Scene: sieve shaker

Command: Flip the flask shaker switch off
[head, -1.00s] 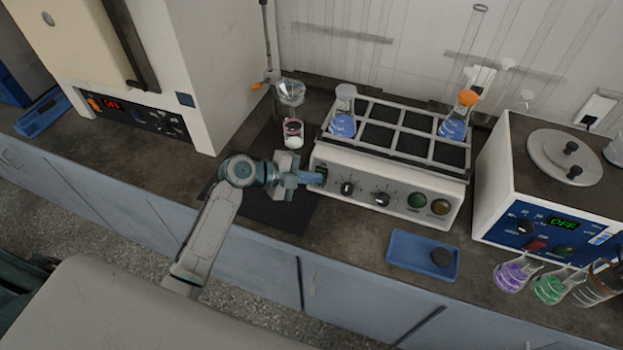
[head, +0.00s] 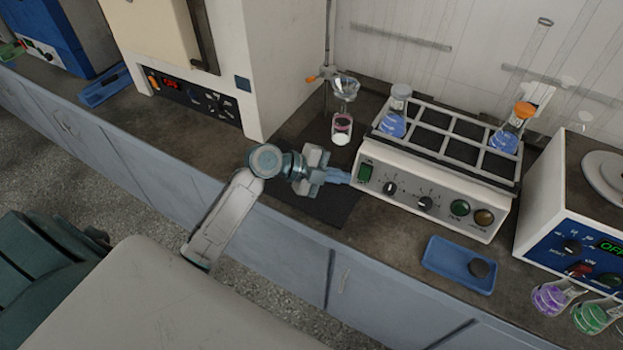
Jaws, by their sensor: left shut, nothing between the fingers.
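The flask shaker (head: 440,206) is a white box with a grey rack on top, standing on the dark bench. Its green switch (head: 365,172) sits at the left end of the front panel, beside dark knobs and two round lamps. The switch is now in plain view; its position is too small to tell. My left gripper (head: 347,178) is shut and empty, its fingertips just left of the switch, close to the panel's left edge. I cannot tell whether they touch the shaker. My right gripper is not in view.
Two flasks with blue liquid, one grey-capped (head: 393,122) and one orange-capped (head: 508,135), stand in the rack. A blue tray (head: 440,262) lies in front. A small beaker (head: 342,130) stands behind my gripper. A blue-panelled device (head: 575,225) stands at right.

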